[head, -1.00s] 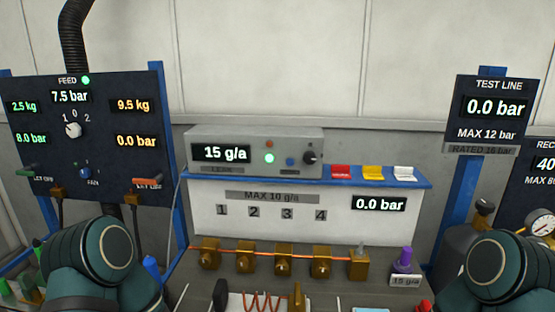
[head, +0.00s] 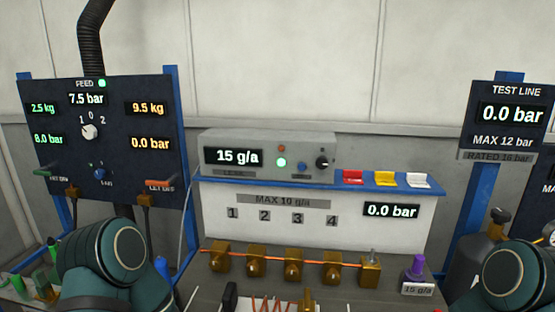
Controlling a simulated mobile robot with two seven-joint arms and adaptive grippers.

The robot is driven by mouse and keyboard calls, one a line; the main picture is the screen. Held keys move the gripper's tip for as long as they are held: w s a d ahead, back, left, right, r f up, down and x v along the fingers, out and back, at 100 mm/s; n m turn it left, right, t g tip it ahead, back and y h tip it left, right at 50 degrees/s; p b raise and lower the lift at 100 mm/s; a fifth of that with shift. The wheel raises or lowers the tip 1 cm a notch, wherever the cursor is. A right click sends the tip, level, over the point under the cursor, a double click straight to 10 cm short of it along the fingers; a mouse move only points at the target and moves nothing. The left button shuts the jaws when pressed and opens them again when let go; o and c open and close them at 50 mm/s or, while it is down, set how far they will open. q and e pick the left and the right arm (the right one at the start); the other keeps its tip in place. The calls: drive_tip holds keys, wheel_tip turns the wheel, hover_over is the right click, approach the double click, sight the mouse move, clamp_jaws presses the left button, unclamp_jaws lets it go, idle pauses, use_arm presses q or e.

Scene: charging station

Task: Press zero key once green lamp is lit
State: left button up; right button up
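A grey meter box (head: 220,140) stands on a blue shelf at the middle, its display (head: 234,156) reading 15 g/a. On its front a round green lamp (head: 281,162) is lit, below a small dull red-orange lamp (head: 281,148). To the right of the green lamp are a small blue button (head: 302,168) and a black knob (head: 322,162). No label reading zero can be made out on the button. Neither of my grippers is in view; only my teal arm links show at the lower left and lower right.
Red (head: 352,177), yellow (head: 385,179) and white (head: 418,181) switches sit on the blue shelf (head: 400,189) right of the box. Several brass valves (head: 257,258) line the bench below. A feed panel (head: 60,110) stands left; a test line panel (head: 520,90) stands right.

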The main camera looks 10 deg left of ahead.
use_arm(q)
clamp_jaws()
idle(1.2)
